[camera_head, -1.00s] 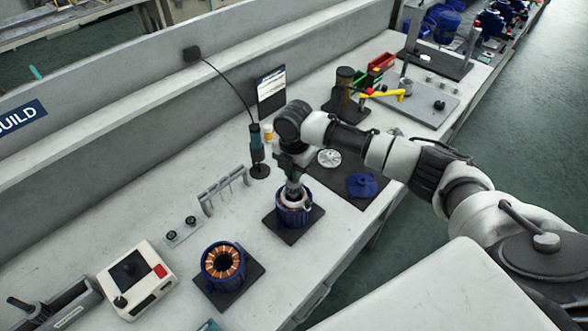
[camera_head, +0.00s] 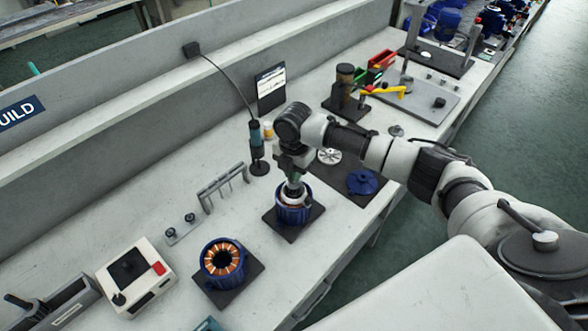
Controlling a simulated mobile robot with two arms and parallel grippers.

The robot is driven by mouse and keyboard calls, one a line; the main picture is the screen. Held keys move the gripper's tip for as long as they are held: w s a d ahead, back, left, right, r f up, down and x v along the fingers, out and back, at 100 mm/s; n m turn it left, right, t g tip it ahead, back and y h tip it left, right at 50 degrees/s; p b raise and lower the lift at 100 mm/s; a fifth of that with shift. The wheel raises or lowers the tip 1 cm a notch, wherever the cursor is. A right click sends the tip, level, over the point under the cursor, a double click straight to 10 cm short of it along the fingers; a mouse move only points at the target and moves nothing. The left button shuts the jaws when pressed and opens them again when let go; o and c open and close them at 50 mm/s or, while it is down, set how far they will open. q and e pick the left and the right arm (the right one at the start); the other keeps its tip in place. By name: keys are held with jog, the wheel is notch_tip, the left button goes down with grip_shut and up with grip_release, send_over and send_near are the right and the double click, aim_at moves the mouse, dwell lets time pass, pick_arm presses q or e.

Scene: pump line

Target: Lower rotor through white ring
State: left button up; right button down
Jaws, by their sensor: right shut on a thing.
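A blue motor housing (camera_head: 293,212) with copper windings stands on a dark square plate on the bench. The white ring (camera_head: 287,198) shows at its top opening. My right gripper (camera_head: 293,187) points down right above that housing and is shut on the rotor, which is mostly hidden by the gripper and the housing. How deep the rotor sits in the ring cannot be told. A second blue housing (camera_head: 222,261) with an open copper-wound bore stands on its own plate (camera_head: 240,283) at the lower left. My left gripper is not in view.
A grey rack (camera_head: 222,187) stands left of the housing, and a white box with a red button (camera_head: 136,275) is at the lower left. A dark mat (camera_head: 340,184) carries a silver disc (camera_head: 329,156) and a blue cover (camera_head: 362,182). A thin stand (camera_head: 257,150) rises behind the gripper.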

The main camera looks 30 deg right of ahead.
jog(key=shift+f+b, duration=0.95)
jog(key=shift+f, duration=0.95)
jog(key=c, duration=0.8)
grip_release()
jog(key=shift+c, duration=0.2)
notch_tip(320, 180, up, 5)
jog(key=p, duration=0.5)
jog(key=shift+r, duration=0.1)
